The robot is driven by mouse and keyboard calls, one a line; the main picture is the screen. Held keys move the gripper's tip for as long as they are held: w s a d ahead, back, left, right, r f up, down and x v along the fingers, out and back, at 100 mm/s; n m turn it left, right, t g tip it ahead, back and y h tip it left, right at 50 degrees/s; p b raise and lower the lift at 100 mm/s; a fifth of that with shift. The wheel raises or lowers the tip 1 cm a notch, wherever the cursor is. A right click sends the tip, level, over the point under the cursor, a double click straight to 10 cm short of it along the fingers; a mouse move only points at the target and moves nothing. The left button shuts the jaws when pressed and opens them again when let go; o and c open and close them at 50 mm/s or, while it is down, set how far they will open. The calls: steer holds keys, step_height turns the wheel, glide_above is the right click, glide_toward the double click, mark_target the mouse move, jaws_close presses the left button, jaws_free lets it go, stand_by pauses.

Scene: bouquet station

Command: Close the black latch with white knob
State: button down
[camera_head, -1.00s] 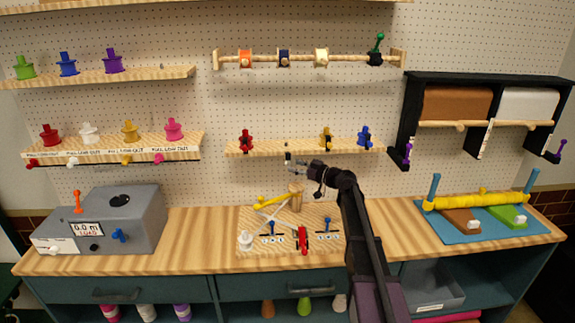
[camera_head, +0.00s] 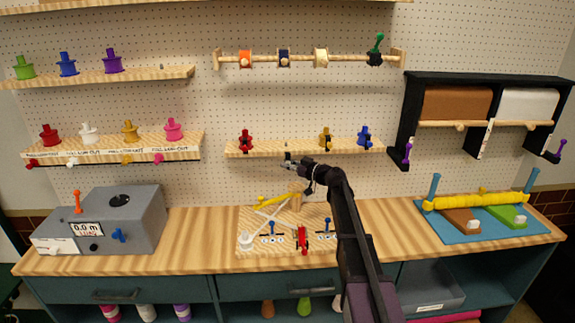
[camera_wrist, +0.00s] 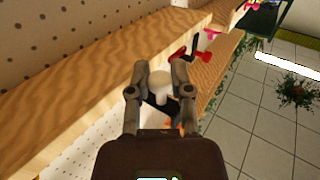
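The white knob (camera_wrist: 160,82) of a black latch shows in the wrist view, between the two fingers of my gripper (camera_wrist: 160,74). A black latch part (camera_wrist: 162,108) shows below the knob between the fingers, partly hidden by them. The fingers stand apart on either side of the knob; whether they touch it is not clear. In the head view my gripper (camera_head: 289,160) is at the front edge of the middle shelf, and the latch there is too small and covered to make out.
In the wrist view a red knob with a black piece (camera_wrist: 192,46) and a pink knob (camera_wrist: 212,33) lie farther along. A wooden board with levers (camera_head: 290,245) stands on the bench below.

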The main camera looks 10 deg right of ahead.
mark_target(288, 158)
steer(key=shift+r+p, duration=0.2)
steer(key=shift+p, duration=0.15)
steer(key=m+p, duration=0.1)
steer(key=p, duration=0.1)
steer(key=r+m+g+h+p, duration=0.1)
steer(key=p, duration=0.1)
steer(key=shift+s+r+m+h+p, duration=0.3)
steer(key=shift+m+p, duration=0.1)
steer(key=r+m+g+p, duration=0.1)
steer(key=p, duration=0.2)
steer(key=r+m+g+h+p, duration=0.1)
steer(key=m+g+p, duration=0.1)
steer(key=p, duration=0.1)
steer(key=shift+s+g, duration=0.1)
steer(key=shift+g, duration=0.2)
steer(key=m+g+p, duration=0.1)
steer(key=p, duration=0.1)
steer(key=r+m+g+p, duration=0.1)
steer(key=g+p, duration=0.1)
steer(key=shift+w+r+m+h, duration=0.15)
steer(key=shift+w+m+h, duration=0.15)
steer(key=shift+m, duration=0.1)
steer(key=g, duration=0.1)
steer(key=m+g+p, duration=0.1)
steer(key=r+m+g, duration=0.1)
steer(key=shift+w+p, duration=0.35)
steer(key=shift+m, duration=0.3)
steer(key=c, duration=0.5)
jaws_free()
